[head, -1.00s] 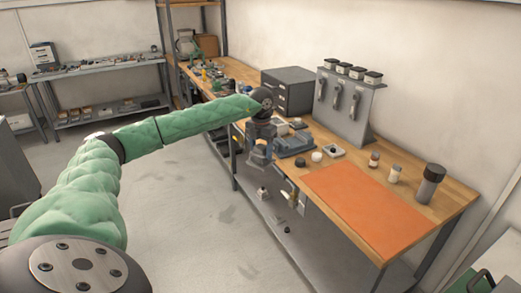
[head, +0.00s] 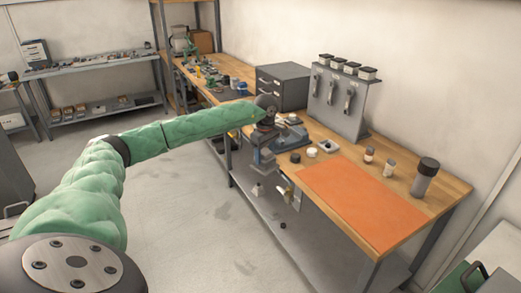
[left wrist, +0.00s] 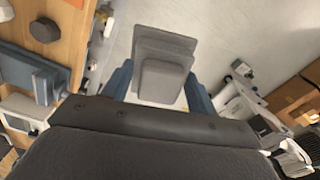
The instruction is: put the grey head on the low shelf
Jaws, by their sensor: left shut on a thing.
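My left gripper (head: 263,164) hangs pointing down at the left front edge of the workbench, over the low shelf (head: 312,245) beneath it. In the left wrist view its two blue fingers (left wrist: 160,92) are shut on the grey head (left wrist: 164,62), a blocky stepped piece. In the head view the grey head is small and hard to tell apart from the fingers. It is held clear of the shelf. The low shelf is a grey board with a few small items toward its left part; its right part looks bare. My right gripper is not in view.
The wooden bench top (head: 437,190) carries an orange mat (head: 355,203), a grey drawer cabinet (head: 282,87), a stand with levers (head: 338,100) and a dark-capped cylinder (head: 425,178). A white-topped bottle (head: 257,190) stands on the low shelf below my gripper. Open floor lies left.

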